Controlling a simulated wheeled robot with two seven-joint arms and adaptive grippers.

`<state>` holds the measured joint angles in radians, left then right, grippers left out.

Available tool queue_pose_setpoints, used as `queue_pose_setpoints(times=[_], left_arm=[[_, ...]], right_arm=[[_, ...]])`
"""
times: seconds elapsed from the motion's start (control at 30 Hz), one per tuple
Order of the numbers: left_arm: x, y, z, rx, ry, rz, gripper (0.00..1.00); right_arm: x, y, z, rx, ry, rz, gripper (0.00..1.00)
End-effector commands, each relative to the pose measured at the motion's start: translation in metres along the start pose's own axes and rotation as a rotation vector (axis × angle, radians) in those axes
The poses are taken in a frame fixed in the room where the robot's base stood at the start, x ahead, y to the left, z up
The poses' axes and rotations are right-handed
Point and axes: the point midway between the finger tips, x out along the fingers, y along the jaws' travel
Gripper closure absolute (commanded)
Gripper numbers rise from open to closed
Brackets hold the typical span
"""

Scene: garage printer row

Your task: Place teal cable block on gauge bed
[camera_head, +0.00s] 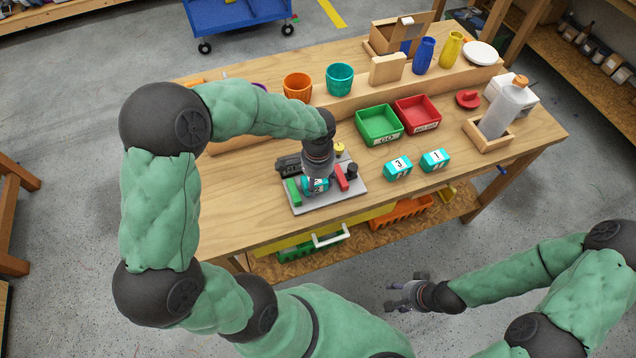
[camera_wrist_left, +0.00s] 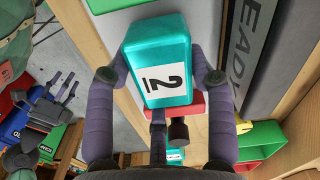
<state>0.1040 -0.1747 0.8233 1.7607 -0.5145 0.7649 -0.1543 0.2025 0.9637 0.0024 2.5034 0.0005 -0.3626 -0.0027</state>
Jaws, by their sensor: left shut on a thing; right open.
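My left gripper (camera_head: 317,178) points down over the gauge bed (camera_head: 338,201), a grey plate near the table's front edge. It is shut on a teal cable block (camera_head: 319,186), mostly hidden by the gripper in the head view. In the left wrist view the block (camera_wrist_left: 158,55) sits between both fingers, its white label reading 2. The bed carries a green block (camera_head: 293,192), a red block (camera_head: 342,177) and a dark gauge body (camera_head: 288,163). Whether the held block touches the plate I cannot tell. My right gripper (camera_head: 408,295) is open and empty, in front of the table.
Two more teal blocks, labelled 3 (camera_head: 397,168) and 1 (camera_head: 435,160), lie to the right of the bed. A green bin (camera_head: 379,126) and a red bin (camera_head: 418,113) stand behind them.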

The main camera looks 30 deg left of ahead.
Motion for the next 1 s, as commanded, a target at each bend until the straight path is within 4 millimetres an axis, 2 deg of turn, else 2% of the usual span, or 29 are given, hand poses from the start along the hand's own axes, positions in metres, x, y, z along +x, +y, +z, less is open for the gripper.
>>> queue_pose_setpoints(times=[0.07, 0.43, 0.47, 0.5, 0.53, 0.87, 1.0], left_arm=[[0.0064, -0.0006, -0.0007, -0.001, 0.003, -0.001, 0.8], [0.0094, -0.0004, -0.0008, 0.0, 0.003, -0.002, 0.8], [0.0091, -0.0003, -0.0007, 0.0, 0.003, -0.001, 0.4], [0.0087, -0.0003, -0.0007, 0.0, 0.003, -0.001, 0.29], [0.0086, -0.0003, -0.0007, 0.0, 0.003, -0.001, 0.22], [0.0081, -0.0002, -0.0007, 0.0, 0.003, -0.001, 0.22], [-0.0004, -0.0005, -0.001, 0.0, 0.004, -0.002, 0.22]], right_arm=[[0.003, 0.0011, -0.0001, 0.0, 0.0, 0.0, 0.46], [0.0045, 0.0016, -0.0002, 0.0, 0.0, 0.0, 0.46], [0.0042, 0.0015, -0.0002, 0.0, 0.0, 0.0, 0.46], [0.0039, 0.0014, -0.0002, 0.0, 0.0, 0.0, 0.46], [0.0038, 0.0014, -0.0002, 0.0, 0.0, 0.0, 0.46], [0.0034, 0.0012, -0.0002, 0.0, 0.0, 0.0, 0.46], [-0.0007, -0.0002, 0.0, 0.0, 0.0, 0.0, 0.46]])
